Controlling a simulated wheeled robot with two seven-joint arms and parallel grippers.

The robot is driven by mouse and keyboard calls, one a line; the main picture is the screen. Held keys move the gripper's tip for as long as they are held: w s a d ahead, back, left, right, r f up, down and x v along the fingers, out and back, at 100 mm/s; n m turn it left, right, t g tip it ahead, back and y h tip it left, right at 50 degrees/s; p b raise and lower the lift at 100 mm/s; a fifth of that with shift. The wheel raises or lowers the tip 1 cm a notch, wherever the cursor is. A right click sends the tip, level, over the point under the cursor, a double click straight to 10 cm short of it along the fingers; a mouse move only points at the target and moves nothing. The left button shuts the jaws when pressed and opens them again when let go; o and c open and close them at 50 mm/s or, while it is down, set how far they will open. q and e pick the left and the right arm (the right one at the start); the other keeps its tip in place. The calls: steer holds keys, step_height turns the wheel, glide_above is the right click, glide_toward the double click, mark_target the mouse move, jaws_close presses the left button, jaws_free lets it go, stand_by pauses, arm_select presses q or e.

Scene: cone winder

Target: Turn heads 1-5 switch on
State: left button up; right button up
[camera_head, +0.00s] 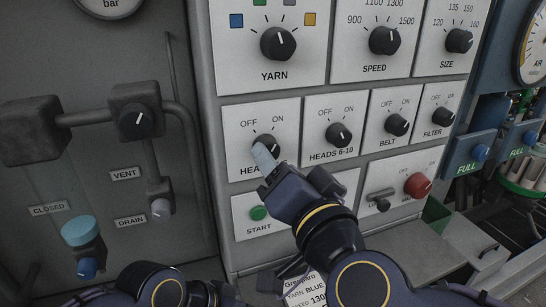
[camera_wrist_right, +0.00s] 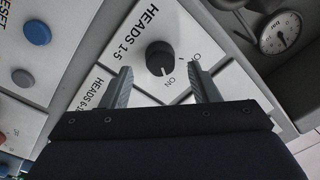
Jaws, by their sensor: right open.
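The HEADS 1-5 switch is a round black knob (camera_head: 267,142) on a white plate, partly hidden by my right gripper in the head view. In the right wrist view the knob (camera_wrist_right: 160,55) shows whole, and its white mark points toward the word ON. My right gripper (camera_head: 264,160) is open at the knob's front. Its two fingers (camera_wrist_right: 162,88) stand apart, one on either side of the knob's line, in the wrist view; I cannot tell whether they touch it.
The HEADS 6-10 knob (camera_head: 338,135), BELT knob (camera_head: 397,125) and FILTER knob (camera_head: 443,117) sit in the same row to the right. Below are a green START button (camera_head: 258,213) and a red knob (camera_head: 418,185). Pipes and a valve (camera_head: 137,120) project at the left.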

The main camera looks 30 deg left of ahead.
steer(key=v, duration=0.4)
steer(key=shift+s+d, duration=0.1)
stand_by(0.3)
steer(key=w+d+f+h, duration=0.1)
steer(key=w+d+f, duration=0.15)
steer(key=d, duration=0.45)
steer(key=w+d+f+g+h+p, duration=0.1)
steer(key=d+f+h, duration=0.1)
steer(key=d+f, duration=0.3)
steer(key=w+d+f+h, duration=0.1)
steer(key=d+f, duration=0.1)
steer(key=d, duration=0.6)
steer(key=s+d+f+m+g+h, duration=0.1)
steer(key=s+d+f+g+h, duration=0.1)
steer(key=s+d+f, duration=0.3)
steer(key=s+d+f+m+g+h+p, duration=0.1)
steer(key=s+d+f+m+g+h, duration=0.1)
steer(key=s+d+f, duration=0.4)
steer(key=d+f+g+h, duration=0.1)
steer(key=d+f+h, duration=0.1)
steer(key=d+f, duration=0.2)
steer(key=shift+s+d, duration=0.2)
steer(key=shift+d, duration=0.45)
